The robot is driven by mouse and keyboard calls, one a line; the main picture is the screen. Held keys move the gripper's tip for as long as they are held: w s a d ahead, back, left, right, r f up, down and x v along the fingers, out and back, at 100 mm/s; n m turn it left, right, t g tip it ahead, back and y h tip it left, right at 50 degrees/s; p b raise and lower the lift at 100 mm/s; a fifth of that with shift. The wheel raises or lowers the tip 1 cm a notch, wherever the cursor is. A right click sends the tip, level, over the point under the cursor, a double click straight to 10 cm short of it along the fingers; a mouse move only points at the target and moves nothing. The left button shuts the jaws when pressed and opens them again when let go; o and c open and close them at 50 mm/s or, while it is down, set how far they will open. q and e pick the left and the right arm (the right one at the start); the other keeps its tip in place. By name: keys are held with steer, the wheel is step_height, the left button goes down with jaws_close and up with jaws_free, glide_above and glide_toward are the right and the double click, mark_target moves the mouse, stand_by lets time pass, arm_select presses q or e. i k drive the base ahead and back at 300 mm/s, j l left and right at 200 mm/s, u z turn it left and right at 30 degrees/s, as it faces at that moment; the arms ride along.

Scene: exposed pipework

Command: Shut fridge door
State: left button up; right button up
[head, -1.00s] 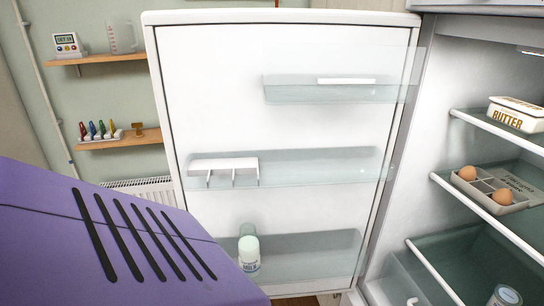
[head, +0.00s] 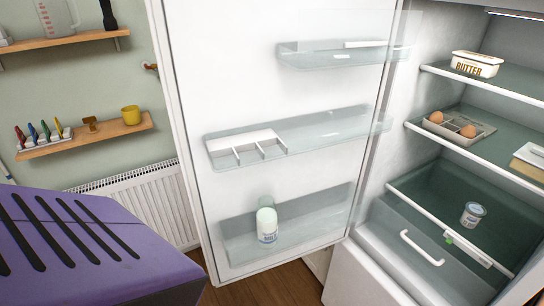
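The white fridge door (head: 235,85) stands open in the middle of the head view, its inner side facing me. Its hinge side is at the right, beside the fridge body. Clear door shelves hold a white divider rack and a milk bottle (head: 267,222). The open fridge (head: 390,190) is at the right, with its interior in plain view. Neither of my grippers is in view, so their state and distance from the door are hidden.
Inside the fridge are a butter dish (head: 476,64), an egg tray (head: 458,127) with eggs, a small tub (head: 472,214) and a drawer (head: 420,247). A radiator (head: 142,203) and wall shelves (head: 85,137) with small items are left of the door.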

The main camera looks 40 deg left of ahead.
mark_target(252, 114)
steer(key=k+j+z, duration=0.15)
steer(key=k+j, duration=0.15)
steer(key=j, duration=0.15)
steer(key=k+j+z, duration=0.3)
steer(key=j, duration=0.3)
steer(key=k+j+z, duration=0.1)
steer(key=j, duration=0.3)
steer(key=k+j+z, duration=0.15)
steer(key=j, duration=0.25)
steer(key=k+j+z, duration=0.1)
steer(key=j+z, duration=0.15)
steer(key=j, duration=0.8)
